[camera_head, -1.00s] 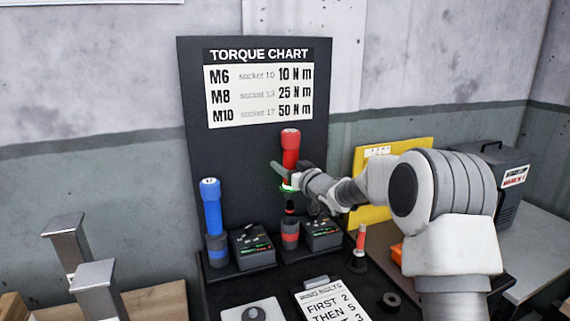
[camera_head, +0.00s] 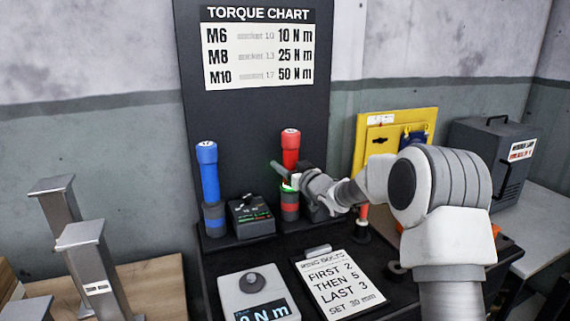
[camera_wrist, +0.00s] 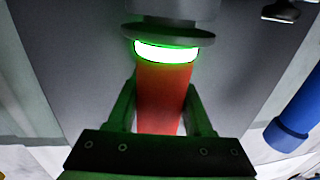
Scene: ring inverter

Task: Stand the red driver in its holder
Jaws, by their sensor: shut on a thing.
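The red driver (camera_head: 291,147) stands upright at the back of the black bench, directly over its dark holder with a red band (camera_head: 290,208). Its lower end appears to be inside the holder; how deep is hidden. My gripper (camera_head: 285,180) is shut on the red driver, just above the holder. In the wrist view, the red driver (camera_wrist: 164,95) is between both fingers of my gripper (camera_wrist: 160,112), with a lit green ring (camera_wrist: 166,51) beside a grey flange.
The blue driver (camera_head: 208,170) stands in its own holder (camera_head: 215,220) to the left. A small black box (camera_head: 252,217) is between them. A torque tester (camera_head: 257,295) and a ring-bolts card (camera_head: 340,285) lie in front. Metal posts (camera_head: 95,265) rise at left.

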